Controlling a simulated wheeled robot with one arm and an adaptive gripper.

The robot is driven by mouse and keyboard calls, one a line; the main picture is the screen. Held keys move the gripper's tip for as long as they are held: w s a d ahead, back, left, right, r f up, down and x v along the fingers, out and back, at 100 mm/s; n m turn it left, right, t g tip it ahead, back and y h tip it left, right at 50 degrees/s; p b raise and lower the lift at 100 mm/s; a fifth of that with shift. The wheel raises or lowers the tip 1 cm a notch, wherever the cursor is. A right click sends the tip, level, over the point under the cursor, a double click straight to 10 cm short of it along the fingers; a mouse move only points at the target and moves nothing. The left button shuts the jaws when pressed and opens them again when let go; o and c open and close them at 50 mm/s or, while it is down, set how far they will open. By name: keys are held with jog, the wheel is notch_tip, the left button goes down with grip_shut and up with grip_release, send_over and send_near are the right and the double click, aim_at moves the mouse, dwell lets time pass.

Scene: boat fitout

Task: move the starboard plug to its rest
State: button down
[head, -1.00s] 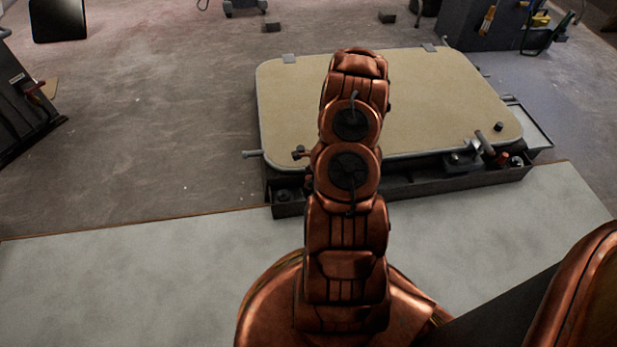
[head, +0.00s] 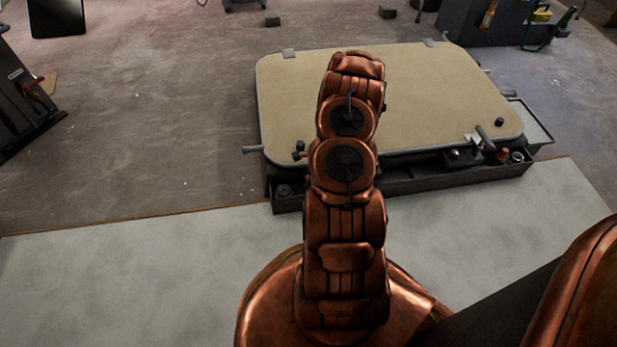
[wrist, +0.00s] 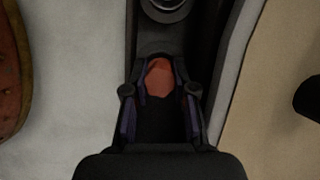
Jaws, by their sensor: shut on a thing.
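In the wrist view, my gripper (wrist: 161,82) is shut on an orange-red plug (wrist: 160,78). Its two dark fingers lie on either side of the plug, over the dark trough. Only the plug's rounded top shows; its lower part is hidden. A round metal-rimmed fitting (wrist: 166,5) is in the trough just ahead of the fingers, partly cut off by the frame. In the head view my gripper and the held plug are hidden behind my arm. Another reddish piece (head: 503,155) sits near the right end of the trough. I cannot tell which fitting is the plug's rest.
The dark trough (head: 400,181) runs along the near edge of the tan hatch panel (head: 430,95). A handle (head: 485,138) and a black knob (head: 499,122) stand at the panel's right corner. A round fitting (head: 284,190) is at the trough's left end. The pale floor in front is clear.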

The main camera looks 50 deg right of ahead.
jog(key=c, duration=0.9)
grip_release()
jog(key=shift+o, duration=0.2)
jog(key=shift+d, duration=0.1)
jog(key=shift+r, duration=0.1)
jog(key=shift+d+r, duration=0.15)
jog(key=shift+r, duration=0.05)
jog(key=v, duration=1.1)
jog(key=shift+s, duration=0.15)
jog(key=shift+r, duration=0.2)
